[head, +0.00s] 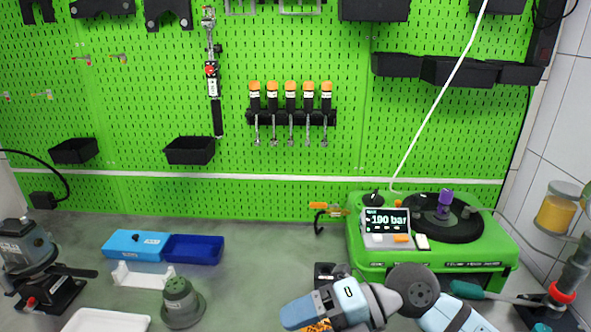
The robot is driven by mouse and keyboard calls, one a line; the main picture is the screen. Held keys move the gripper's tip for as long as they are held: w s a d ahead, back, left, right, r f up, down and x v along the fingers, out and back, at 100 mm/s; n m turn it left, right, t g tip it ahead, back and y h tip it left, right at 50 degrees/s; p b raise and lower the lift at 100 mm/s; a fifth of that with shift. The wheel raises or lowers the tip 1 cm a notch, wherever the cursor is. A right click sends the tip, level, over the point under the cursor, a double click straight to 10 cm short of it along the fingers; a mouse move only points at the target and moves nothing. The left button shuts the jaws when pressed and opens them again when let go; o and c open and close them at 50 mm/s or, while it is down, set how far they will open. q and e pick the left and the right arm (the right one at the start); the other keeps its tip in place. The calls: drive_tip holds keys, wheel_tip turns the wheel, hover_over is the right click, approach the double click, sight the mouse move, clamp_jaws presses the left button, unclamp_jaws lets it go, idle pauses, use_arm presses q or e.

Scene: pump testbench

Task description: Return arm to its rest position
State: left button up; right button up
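My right arm (345,301) comes in at the bottom, right of centre. Its grey and light-blue links and a dark round joint show in front of the green pump testbench. No fingertips of my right gripper can be made out, so I cannot see what it holds. My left arm and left gripper are not in view. The green testbench (452,256) stands on the right of the worktop with a display (386,220) reading "190 bar". A dark round plate with a purple-topped part (444,200) is on top of it.
A blue two-part box (192,249), white holder (144,276), grey-green domed part (180,303) and white tray (106,321) sit on the left. A dark device (42,265) stands far left. A green pegboard (300,190) with tools stands behind. The worktop's middle (265,260) is clear.

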drive_tip(key=w+d+r+m+t+y, duration=0.25)
drive_tip(key=r+m+t, duration=0.25)
drive_tip(key=m+t, duration=0.25)
drive_tip(key=w+d+r+m+t+y, duration=0.1)
drive_tip(key=d+r+m+t+y, duration=0.25)
drive_tip(key=m+t, duration=0.4)
drive_tip(key=w+d+f+m+t+h, duration=0.1)
drive_tip(key=d+f+m+t+h, duration=0.2)
drive_tip(key=d+f+m+h, duration=0.5)
drive_tip(key=w+d+f+m+t+h, duration=0.1)
drive_tip(key=d+f+m+t+h, duration=0.3)
drive_tip(key=m+h, duration=0.65)
drive_tip(key=s+d+f+m+g+h, duration=0.1)
drive_tip(key=s+d+f+g, duration=0.2)
drive_tip(key=s+f+g, duration=0.6)
drive_tip(key=s+d+f+m+g, duration=0.1)
drive_tip(key=s+d+f+g, duration=0.3)
drive_tip(key=s+f+g, duration=0.45)
drive_tip(key=w+a+f+n+t+y+p, duration=0.1)
drive_tip(key=w+a+f+t+y+p, duration=0.1)
drive_tip(key=a+f+t+p, duration=0.3)
drive_tip(key=shift+w+a+f+t, duration=0.95)
drive_tip(key=shift+f+t, duration=0.65)
drive_tip(key=shift+t, duration=0.45)
